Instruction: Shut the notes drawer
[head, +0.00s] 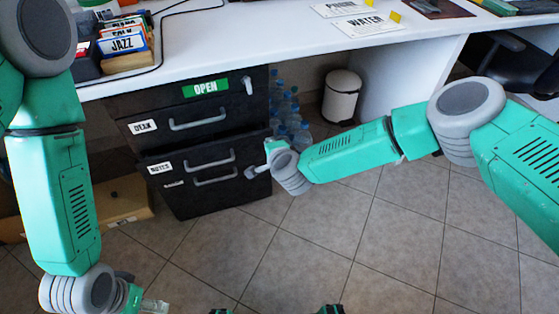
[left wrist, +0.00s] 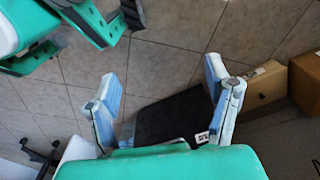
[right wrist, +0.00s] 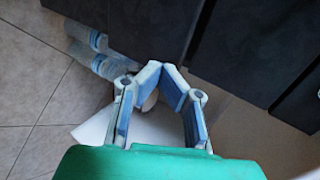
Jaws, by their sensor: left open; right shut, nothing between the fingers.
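The notes drawer (head: 190,171) has a "NOTES" label and a grey handle, low in the black cabinet under the desk. Its front seems to stand slightly out from the drawer above; the gap is small. My right gripper (head: 257,171) is at the right end of the drawer front, partly hidden by its wrist, and I cannot tell if it touches. In the right wrist view its fingers (right wrist: 163,70) are shut with nothing held, near dark cabinet panels. My left gripper (head: 154,306) is low at the left, away from the drawer. In the left wrist view its fingers (left wrist: 160,92) are spread and empty.
Water bottles (head: 289,120) and a white bin (head: 342,98) stand right of the cabinet. A cardboard box (head: 126,203) is on the floor at the left. The tiled floor (head: 310,235) in front is clear.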

